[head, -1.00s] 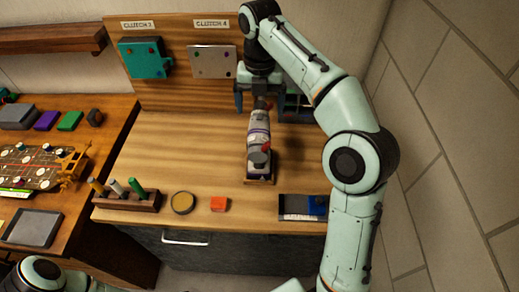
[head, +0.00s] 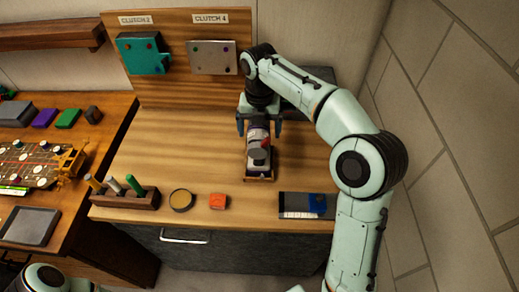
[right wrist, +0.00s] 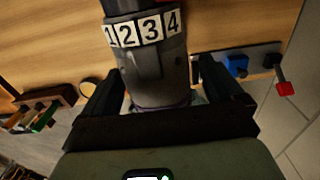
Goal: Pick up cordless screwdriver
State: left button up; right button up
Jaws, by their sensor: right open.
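The cordless screwdriver (head: 259,155) stands upright on a small base on the wooden workbench. It has a grey and white body, and in the right wrist view its dark barrel (right wrist: 152,68) carries a band with the numbers 1 2 3 4. My right gripper (head: 259,126) is open at the screwdriver's upper part. In the right wrist view, the fingers of the right gripper (right wrist: 160,92) are on either side of the barrel. I cannot tell whether they touch it. My left gripper is out of view; only part of my left arm shows at the bottom left.
A back panel holds a teal plate (head: 143,53) and a grey plate (head: 212,57). The middle left of the bench is clear.

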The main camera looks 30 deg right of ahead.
jog(key=shift+w, duration=0.15)
jog(key=shift+f, duration=0.2)
dwell(0.4)
jog(key=shift+r, duration=0.1)
jog(key=c, duration=1.5)
jog(key=shift+r, duration=0.15)
